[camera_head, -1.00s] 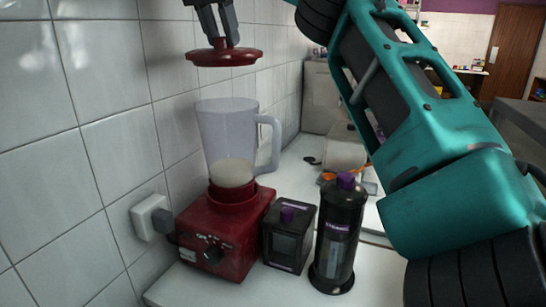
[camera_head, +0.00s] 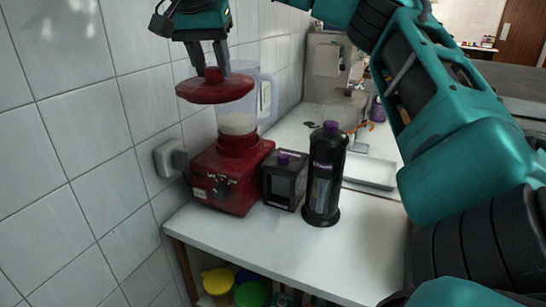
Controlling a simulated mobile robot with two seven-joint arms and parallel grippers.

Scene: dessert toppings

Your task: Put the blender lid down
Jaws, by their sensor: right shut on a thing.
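The red blender lid (camera_head: 214,91) is held in my right gripper (camera_head: 212,70), whose fingers are shut on the knob at its top. The lid hangs in front of the upper part of the clear blender jug and hides part of it. The jug (camera_head: 262,92) stands upright on the red blender base (camera_head: 228,176), with pale contents near its bottom. The lid looks nearer to me than the jug; I cannot tell the exact gap. My left gripper is not in view.
A black box with a purple knob (camera_head: 284,181) and a tall dark canister (camera_head: 325,175) stand right of the base. White counter (camera_head: 300,245) is clear in front of them. A wall plug (camera_head: 172,158) is at left. A white tray (camera_head: 369,172) lies behind. Coloured bowls (camera_head: 250,294) sit below.

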